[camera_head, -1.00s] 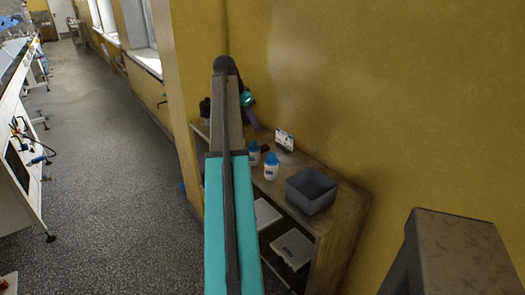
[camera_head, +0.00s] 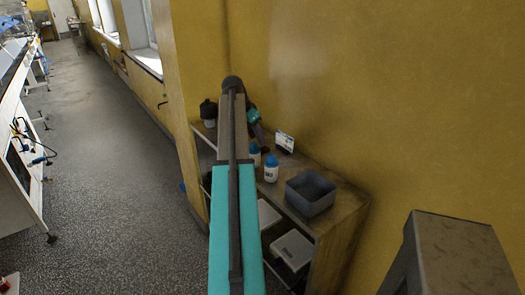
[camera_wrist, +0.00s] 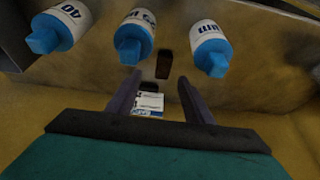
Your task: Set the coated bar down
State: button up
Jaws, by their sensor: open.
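The coated bar (camera_wrist: 163,65) is a small dark brown block. In the wrist view it lies on the shelf top, just beyond and between my fingertips, with no finger visibly touching it. My gripper (camera_wrist: 160,78) is open, with one dark finger on each side and an empty gap between them. In the head view my gripper (camera_head: 259,134) is over the shelf unit, partly behind my own arm. The bar is small and hard to make out there.
The wooden shelf unit (camera_head: 335,218) stands against a yellow wall. White bottles with blue caps (camera_head: 271,168) stand close to my gripper; several bottles line the wrist view's top. A small white card (camera_head: 284,140) and a grey bin (camera_head: 311,192) are also on top. Open floor lies left.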

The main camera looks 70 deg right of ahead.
aim_at(262, 149)
jog(key=shift+x, duration=1)
jog(key=shift+w+d+p+x, duration=0.15)
jog(key=shift+p+x, duration=0.3)
jog(key=shift+x, duration=0.45)
jog(key=shift+w+d+p+x, duration=0.15)
jog(key=shift+p+x, duration=0.3)
jog(key=shift+x, duration=1.2)
jog(key=c, duration=0.9)
